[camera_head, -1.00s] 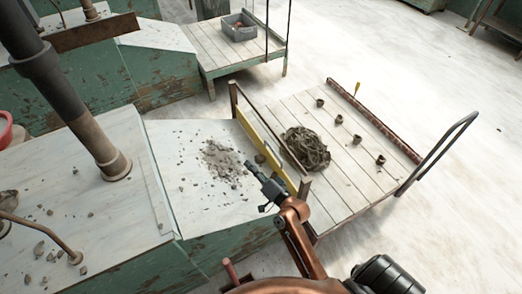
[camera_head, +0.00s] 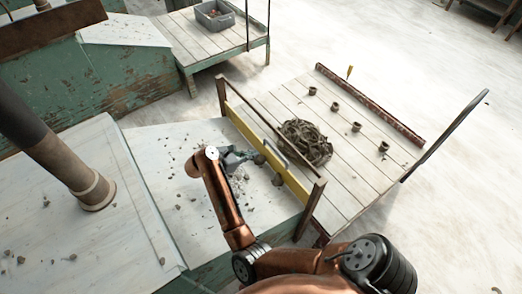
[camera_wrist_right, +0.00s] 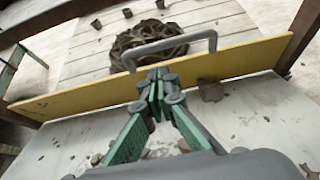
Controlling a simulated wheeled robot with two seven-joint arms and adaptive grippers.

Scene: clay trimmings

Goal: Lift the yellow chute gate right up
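The yellow chute gate (camera_head: 244,127) is a long, low board across the end of the pale chute, between two brown posts. In the right wrist view the gate (camera_wrist_right: 75,97) spans the picture, with a grey bar handle (camera_wrist_right: 187,40) standing up from its middle. My right gripper (camera_wrist_right: 160,78) is in front of the gate, its fingertips together and nothing seen between them. The tips overlap the gate below the handle in that view; contact cannot be told. In the head view the right gripper (camera_head: 235,158) is over the chute, partly hidden by my arm. My left gripper is not in view.
Clay crumbs (camera_head: 255,190) lie on the chute surface (camera_head: 180,150). Beyond the gate, a slatted cart (camera_head: 345,175) carries a coiled dark clump (camera_head: 306,142) and several small pots. A thick pipe (camera_head: 75,175) stands at the left. A grey bin (camera_head: 214,14) is at the back.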

